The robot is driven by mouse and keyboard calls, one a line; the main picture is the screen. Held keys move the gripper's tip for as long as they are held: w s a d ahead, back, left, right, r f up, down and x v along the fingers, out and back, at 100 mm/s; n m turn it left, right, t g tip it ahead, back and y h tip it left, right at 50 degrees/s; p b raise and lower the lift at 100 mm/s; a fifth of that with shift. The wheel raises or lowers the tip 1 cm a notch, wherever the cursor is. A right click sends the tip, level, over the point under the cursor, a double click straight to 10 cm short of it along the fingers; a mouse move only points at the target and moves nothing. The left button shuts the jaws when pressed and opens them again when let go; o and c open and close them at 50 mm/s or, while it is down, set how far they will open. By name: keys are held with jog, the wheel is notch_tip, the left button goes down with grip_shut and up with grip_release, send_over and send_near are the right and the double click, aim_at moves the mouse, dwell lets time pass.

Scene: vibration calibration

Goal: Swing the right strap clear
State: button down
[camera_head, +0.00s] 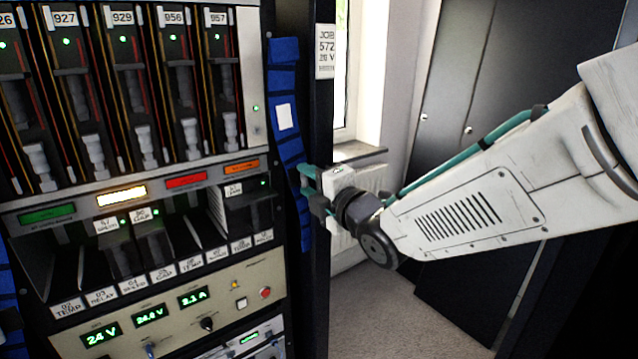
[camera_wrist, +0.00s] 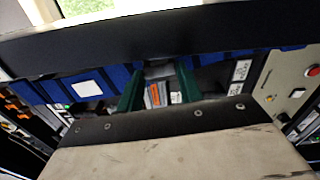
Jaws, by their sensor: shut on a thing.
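The right strap (camera_head: 284,82) is a blue segmented band with a white patch, running down the right edge of the rack in the head view. It also crosses the wrist view (camera_wrist: 115,76) from side to side. My gripper (camera_head: 308,178) comes in from the right and is shut on the strap below the white patch. In the wrist view its two green fingers (camera_wrist: 158,74) stand on either side of a dark section of the band. The fingertips are partly hidden in the head view.
The rack's upper bay (camera_head: 130,90) holds several numbered modules, with labelled slots (camera_head: 160,240) below and a beige panel (camera_head: 170,305) with readouts under them. A dark post (camera_head: 318,110) stands just right of the strap. Dark cabinets (camera_head: 470,80) stand behind my arm.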

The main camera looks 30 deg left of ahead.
jog(key=c, duration=0.9)
grip_release()
jog(key=shift+w+d, duration=0.1)
jog(key=shift+w, duration=0.05)
jog(key=v, duration=0.8)
